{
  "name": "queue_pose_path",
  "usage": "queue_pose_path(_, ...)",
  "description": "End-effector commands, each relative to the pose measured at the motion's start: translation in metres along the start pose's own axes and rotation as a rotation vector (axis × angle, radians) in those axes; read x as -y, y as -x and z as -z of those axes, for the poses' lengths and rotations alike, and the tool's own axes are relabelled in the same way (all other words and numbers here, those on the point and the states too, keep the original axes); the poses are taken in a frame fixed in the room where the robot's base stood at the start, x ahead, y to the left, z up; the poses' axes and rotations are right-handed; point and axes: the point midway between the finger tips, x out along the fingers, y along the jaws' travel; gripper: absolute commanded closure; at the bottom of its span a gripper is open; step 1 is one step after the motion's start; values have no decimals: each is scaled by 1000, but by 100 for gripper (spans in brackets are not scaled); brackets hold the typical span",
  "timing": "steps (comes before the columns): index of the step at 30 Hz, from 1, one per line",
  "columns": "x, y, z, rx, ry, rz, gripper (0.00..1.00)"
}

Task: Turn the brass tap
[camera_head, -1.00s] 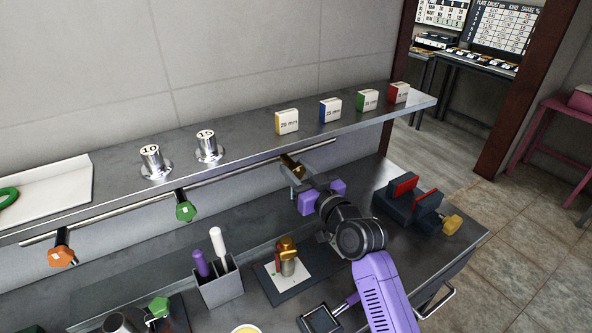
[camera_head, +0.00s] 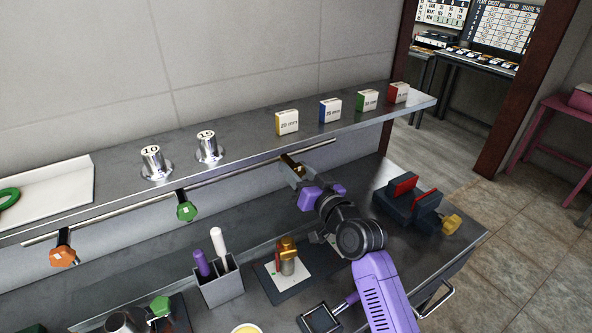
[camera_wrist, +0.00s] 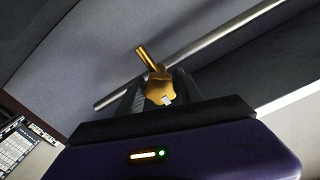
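The brass tap (camera_head: 291,165) is on the metal pipe under the shelf, right of the green and orange taps. In the wrist view its faceted brass knob (camera_wrist: 158,92), with a small white mark, sits between my two dark fingers, and a brass stub points up and left behind it. My gripper (camera_head: 296,176) reaches up to the tap from the front, its purple body tilted. The fingers (camera_wrist: 157,92) lie close on both sides of the knob and appear shut on it. The contact faces are partly hidden.
The green tap (camera_head: 186,207) and orange tap (camera_head: 63,254) hang further left on the pipe. The shelf (camera_head: 240,144) above carries metal weights and small boxes. Below are a pen holder (camera_head: 220,287), a brass cylinder (camera_head: 287,262) and a dark vise-like block (camera_head: 409,205).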

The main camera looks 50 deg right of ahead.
Motion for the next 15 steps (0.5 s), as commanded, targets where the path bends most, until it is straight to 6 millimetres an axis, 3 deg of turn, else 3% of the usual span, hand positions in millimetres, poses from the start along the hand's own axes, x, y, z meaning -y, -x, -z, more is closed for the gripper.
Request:
queue_pose_path(11,0,1,0,1,2,0,43)
queue_pose_path(15,-1,12,-2,1,5,-1,43)
